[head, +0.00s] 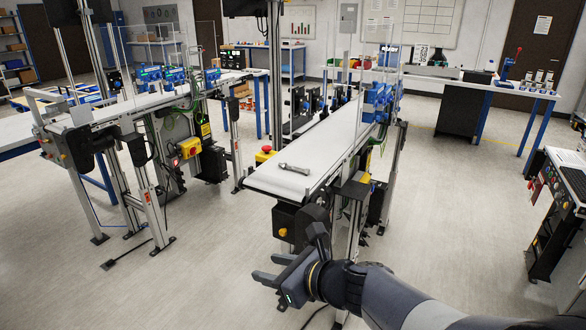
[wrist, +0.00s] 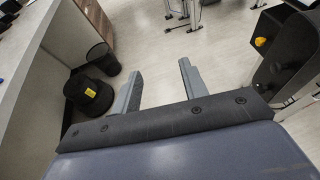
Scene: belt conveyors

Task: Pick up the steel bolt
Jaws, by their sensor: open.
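The steel bolt (head: 294,168) lies flat on the white belt of the near conveyor (head: 270,182), close to its front end, in the head view. My gripper (head: 262,268) is in front of and below that belt end, apart from the bolt. Its two fingers are spread with nothing between them. In the wrist view my gripper (wrist: 160,85) shows its fingers apart over the floor. The bolt does not show in the wrist view.
A second conveyor (head: 125,108) stands to the left. A red and yellow emergency button (head: 265,150) sits beside the near belt. Clear panels rise along its right side. A control console (head: 565,190) stands at right. The wrist view shows a dark bin (wrist: 103,58). Open floor lies between.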

